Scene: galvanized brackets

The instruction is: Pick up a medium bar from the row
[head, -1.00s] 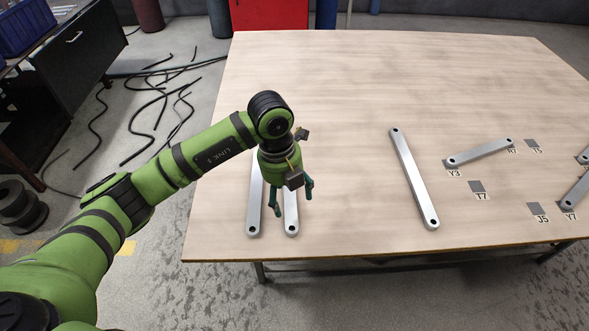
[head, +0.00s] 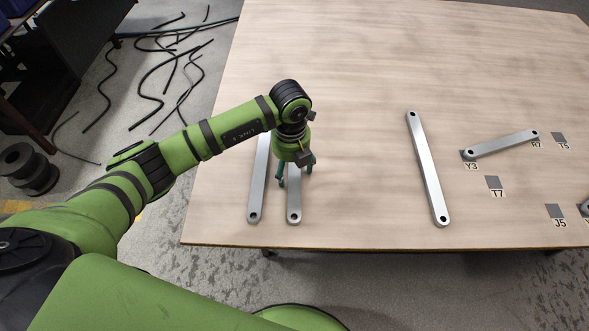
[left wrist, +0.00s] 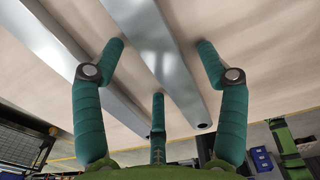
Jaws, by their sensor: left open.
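Three long grey metal bars with end holes lie apart on the table: a left bar (head: 258,190), a middle bar (head: 294,205) and a right bar (head: 427,170). My left gripper (head: 296,176) is over the middle bar, open and empty. My arm and gripper hide the far part of that bar, so I cannot compare its full length. In the left wrist view the same bar (left wrist: 165,55) runs between the spread green fingers (left wrist: 158,85), with its holed end at lower right. The left bar (left wrist: 70,60) also shows there. My right gripper is out of view.
A shorter bar (head: 503,144) lies at the right between labels Y3 and R7. Dark square marks such as T7 (head: 493,183) and J5 (head: 554,211) are near it. The table (head: 350,100) is clear between the middle and right bars and toward the back.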

